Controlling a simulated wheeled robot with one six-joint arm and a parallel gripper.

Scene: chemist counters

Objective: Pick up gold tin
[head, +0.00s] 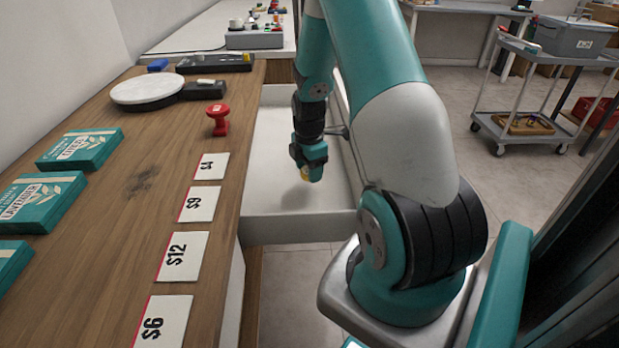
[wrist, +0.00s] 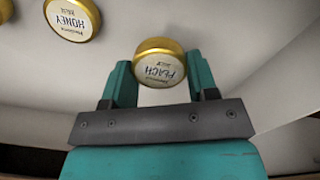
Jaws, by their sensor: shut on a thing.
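The fingers and arm hide most of the tin there. A second gold tin (wrist: 73,18), labelled "HONEY", lies apart at the upper left of the wrist view. Part of another gold tin (wrist: 5,10) shows at the corner.
The open white drawer (head: 275,228) has walls around my gripper. The wooden counter (head: 120,215) at left holds teal boxes (head: 80,148), price cards (head: 175,257), a red stamp (head: 217,118) and a white round plate (head: 147,90). A grey cart (head: 520,128) stands on the floor at right.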

